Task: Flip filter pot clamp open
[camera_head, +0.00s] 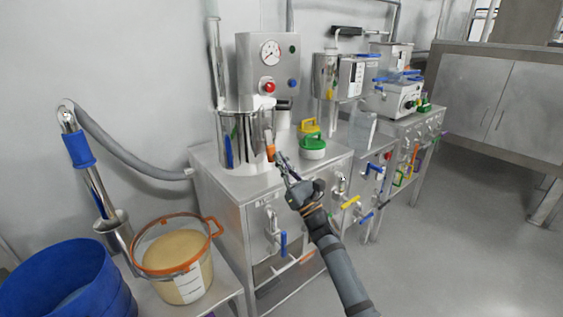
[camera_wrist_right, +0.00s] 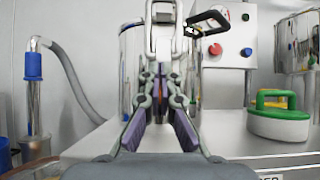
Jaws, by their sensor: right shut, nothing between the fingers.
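The filter pot, a shiny steel cylinder (camera_head: 240,137), stands on the steel cabinet top below the gauge box. A small orange tab (camera_head: 269,149) shows at its right front side and looks like the clamp handle, though I cannot be sure. My right gripper (camera_head: 279,158) is shut and empty, with its fingertips close to this tab. Whether they touch it is unclear. In the right wrist view the gripper (camera_wrist_right: 160,78) partly hides the pot (camera_wrist_right: 130,62) behind it. A pale bracket-like piece stands above the fingertips there. My left gripper is out of view.
The gauge box (camera_head: 269,65) rises behind. An orange-rimmed bucket of powder (camera_head: 178,250) and a blue tub (camera_head: 70,285) stand at lower left. Open floor lies at right.

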